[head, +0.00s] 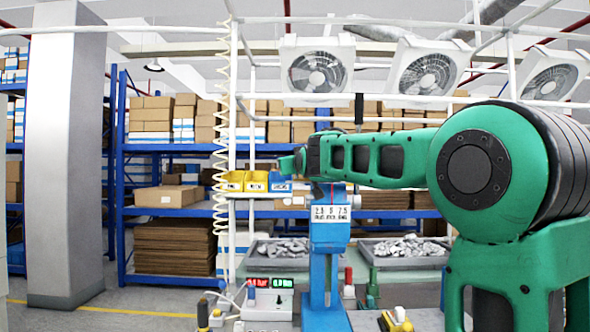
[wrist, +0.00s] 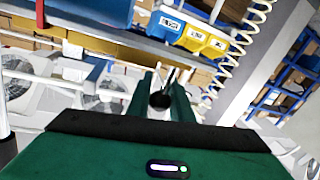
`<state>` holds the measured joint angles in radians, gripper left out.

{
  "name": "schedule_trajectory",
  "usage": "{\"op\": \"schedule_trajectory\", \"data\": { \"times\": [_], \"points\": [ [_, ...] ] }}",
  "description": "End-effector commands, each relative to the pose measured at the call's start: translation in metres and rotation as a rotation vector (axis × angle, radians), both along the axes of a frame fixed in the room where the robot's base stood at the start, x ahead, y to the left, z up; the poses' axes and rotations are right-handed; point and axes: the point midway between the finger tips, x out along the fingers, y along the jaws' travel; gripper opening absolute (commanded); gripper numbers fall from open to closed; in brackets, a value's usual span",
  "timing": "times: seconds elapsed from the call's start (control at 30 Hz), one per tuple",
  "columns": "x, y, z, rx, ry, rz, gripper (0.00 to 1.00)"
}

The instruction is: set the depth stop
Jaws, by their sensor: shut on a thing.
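A blue press (head: 329,235) stands upright in the middle of the head view. A white scale plate (head: 331,213) on its front reads 2.5, 5 and 7.5, with small lettering below. A thin red marker (head: 332,192) shows just above the plate. My gripper (head: 290,164) reaches left above the press. In the wrist view my green fingers (wrist: 163,103) are shut on a round black knob (wrist: 159,100) with a thin dark rod. The press's blue body (wrist: 92,9) shows at the top of that view. In the head view the knob is hidden by the gripper.
Yellow bins (head: 243,181) and a blue bin (head: 280,183) sit behind the press. Grey trays of metal parts (head: 403,249) flank it. A red-and-green display box (head: 270,290) stands front left. A coiled yellow hose (head: 221,150) hangs at left.

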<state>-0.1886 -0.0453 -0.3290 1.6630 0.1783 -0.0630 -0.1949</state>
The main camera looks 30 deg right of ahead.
Motion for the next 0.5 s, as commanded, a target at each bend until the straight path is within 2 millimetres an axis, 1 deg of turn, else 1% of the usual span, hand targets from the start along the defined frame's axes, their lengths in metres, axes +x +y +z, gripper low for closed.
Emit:
{"op": "schedule_trajectory", "data": {
  "times": [0.17,0.2,0.23,0.27,0.5],
  "points": [
    [0.0001,0.0001,-0.0003,0.000,0.000,0.000,0.00],
    [0.0002,0.0002,-0.0004,0.000,0.000,0.000,0.29],
    [0.0002,0.0003,-0.0004,0.000,0.000,0.000,0.36],
    [0.0002,0.0004,-0.0003,0.000,0.000,0.000,0.38],
    [0.0001,0.0008,-0.0001,0.000,0.000,0.001,0.38]
  ]
}}
